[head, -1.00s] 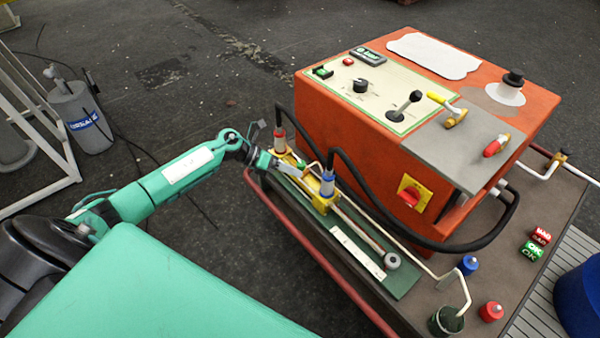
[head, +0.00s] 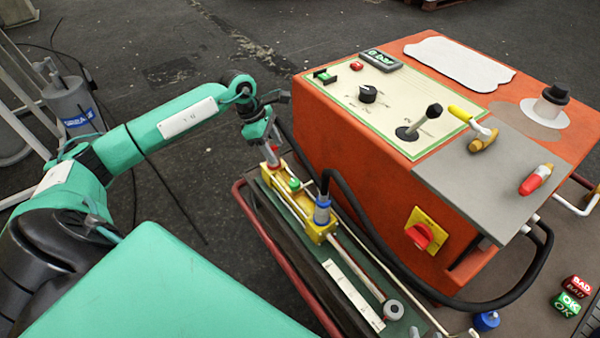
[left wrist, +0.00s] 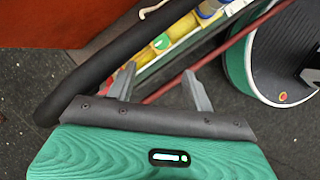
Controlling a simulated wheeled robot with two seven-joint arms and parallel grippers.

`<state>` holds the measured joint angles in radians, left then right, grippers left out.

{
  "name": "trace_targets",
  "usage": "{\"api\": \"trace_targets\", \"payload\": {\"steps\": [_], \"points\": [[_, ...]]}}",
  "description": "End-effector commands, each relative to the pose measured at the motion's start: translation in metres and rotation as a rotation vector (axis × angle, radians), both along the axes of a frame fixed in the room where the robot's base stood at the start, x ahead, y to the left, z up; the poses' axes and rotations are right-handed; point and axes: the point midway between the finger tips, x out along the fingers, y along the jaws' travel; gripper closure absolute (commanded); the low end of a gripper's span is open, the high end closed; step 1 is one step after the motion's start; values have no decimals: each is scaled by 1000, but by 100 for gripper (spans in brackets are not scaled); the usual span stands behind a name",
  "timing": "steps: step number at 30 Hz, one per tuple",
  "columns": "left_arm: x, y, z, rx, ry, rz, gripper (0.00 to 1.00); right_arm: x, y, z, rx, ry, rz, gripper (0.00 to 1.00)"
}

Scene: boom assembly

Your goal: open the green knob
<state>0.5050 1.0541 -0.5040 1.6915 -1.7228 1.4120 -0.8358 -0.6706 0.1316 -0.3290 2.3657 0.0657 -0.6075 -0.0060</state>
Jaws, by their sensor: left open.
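The green knob (head: 294,184) is small and sits on top of the yellow block (head: 318,228) assembly on the green base beside the orange machine. It also shows in the left wrist view as a green cap (left wrist: 160,41), beyond the fingertips. My left gripper (head: 268,150) points down at the far end of this assembly, near the red-and-silver fitting. The gap between fingers and knob is hard to judge. My right gripper is out of view.
A thick black hose (head: 372,215) arches beside the assembly, and in the left wrist view (left wrist: 100,75) it passes close to the left finger. The orange machine (head: 345,150) stands to the right. A red rail (head: 262,235) runs along the left. Dark floor is free beyond.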

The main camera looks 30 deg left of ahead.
Motion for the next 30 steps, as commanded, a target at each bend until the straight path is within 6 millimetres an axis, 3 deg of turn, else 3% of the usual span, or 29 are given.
{"api": "trace_targets", "payload": {"steps": [5, 18, 24, 30], "points": [[2, -9, -22, -3, 4, -1, 48, 0, 4, -1, 19, -27, 2, 64], [15, -40, -104, -4, 2, 1, 48, 0, 22, 5, 110, -163, 3, 64], [18, -47, -122, -3, 2, 1, 48, 8, 21, 17, 129, -231, -9, 64], [19, -48, -126, -1, 1, 1, 48, 9, 20, 20, 133, -246, -11, 64]]}}
